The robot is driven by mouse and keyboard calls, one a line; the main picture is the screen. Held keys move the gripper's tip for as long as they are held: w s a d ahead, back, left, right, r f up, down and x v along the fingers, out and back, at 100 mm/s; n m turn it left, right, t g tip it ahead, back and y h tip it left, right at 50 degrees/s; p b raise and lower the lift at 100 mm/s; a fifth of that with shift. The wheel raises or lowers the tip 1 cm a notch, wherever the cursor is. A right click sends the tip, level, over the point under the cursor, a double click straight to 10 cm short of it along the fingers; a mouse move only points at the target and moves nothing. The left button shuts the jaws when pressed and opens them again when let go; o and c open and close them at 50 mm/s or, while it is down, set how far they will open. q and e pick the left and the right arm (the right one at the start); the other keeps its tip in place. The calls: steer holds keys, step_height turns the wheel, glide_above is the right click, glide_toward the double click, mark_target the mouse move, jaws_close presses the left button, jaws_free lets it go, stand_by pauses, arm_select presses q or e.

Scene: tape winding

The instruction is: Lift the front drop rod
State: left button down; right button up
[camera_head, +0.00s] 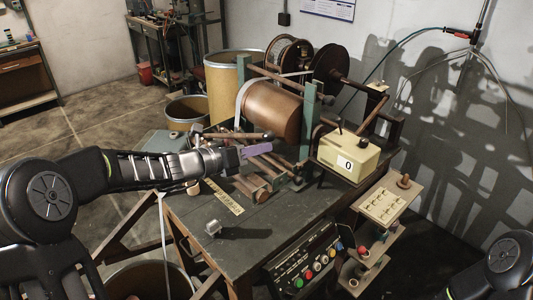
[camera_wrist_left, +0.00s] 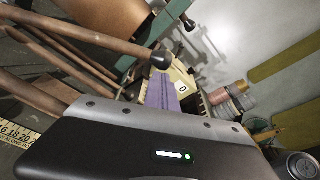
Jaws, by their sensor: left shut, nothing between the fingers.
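The winding machine holds a large copper-brown roll (camera_head: 272,112). A brown rod with a dark end cap (camera_head: 235,136) runs below the roll; it also shows in the left wrist view (camera_wrist_left: 85,37). Several more brown rods (camera_head: 270,163) lie lower, side by side and slanted. I cannot tell for sure which one is the front drop rod. My left gripper (camera_head: 262,149), with purple fingers, is shut and empty just in front of the capped rod's end. Its fingers also show in the left wrist view (camera_wrist_left: 162,92). My right gripper is out of view.
A cream counter box (camera_head: 348,155) reading 0 stands right of the rods. A yellow ruler strip (camera_head: 223,196) and a small metal piece (camera_head: 226,229) lie on the dark bench (camera_head: 275,222). A button panel (camera_head: 303,262) is at the front. The bench's front surface is mostly clear.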

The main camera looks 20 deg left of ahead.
arm_select(q)
steer(key=w+a+r+n+p, duration=0.1)
steer(key=w+a+r+p, duration=0.2)
steer(key=a+r, duration=0.4)
steer(key=w+a+r+n+h+p, duration=0.1)
steer(key=w+a+r+p, duration=0.2)
steer(key=r, duration=0.9)
steer(key=w+a, duration=0.3)
steer(key=a, duration=0.1)
steer(key=shift+w+a+r+n, duration=0.2)
steer(key=shift+w+a+n, duration=0.1)
steer(key=shift+d+f, duration=0.1)
